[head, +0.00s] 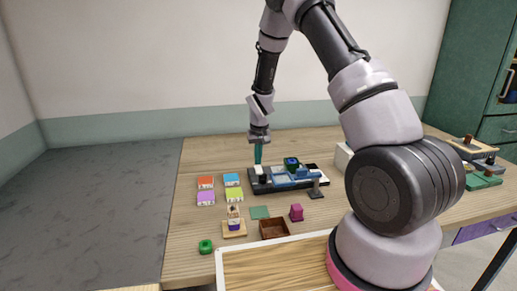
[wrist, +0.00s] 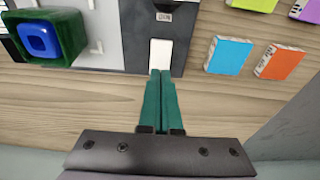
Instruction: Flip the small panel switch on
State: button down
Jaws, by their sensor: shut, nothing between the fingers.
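A dark panel board (head: 262,188) lies on the table in the head view. In the wrist view its dark strip (wrist: 142,35) carries a small white switch piece (wrist: 160,52) near the edge. I cannot tell whether the switch is on or off. My gripper (wrist: 160,73) has two teal fingers pressed together and empty. In the wrist view the tips are at the near end of the white piece; I cannot tell whether they touch it. In the head view my gripper (head: 258,162) points down at the left end of the board, hiding part of it.
A green block with a blue button (wrist: 38,40) stands on the board beside the strip. Blue (wrist: 229,55) and orange (wrist: 279,62) boxes lie next to the board. The left back table is clear.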

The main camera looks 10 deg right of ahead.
jog(key=shift+w+f, duration=0.1)
jog(key=shift+f, duration=0.65)
jog(key=shift+w+f, duration=0.1)
jog(key=shift+f, duration=0.15)
jog(key=shift+s+r, duration=0.1)
jog(key=shift+s, duration=0.75)
jog(key=shift+w+r, duration=0.1)
jog(key=shift+r, duration=0.05)
notch_tip(320, 180, up, 14)
jog(key=s, duration=0.2)
jog(key=shift+s+f, duration=0.15)
jog(key=shift+f, duration=0.05)
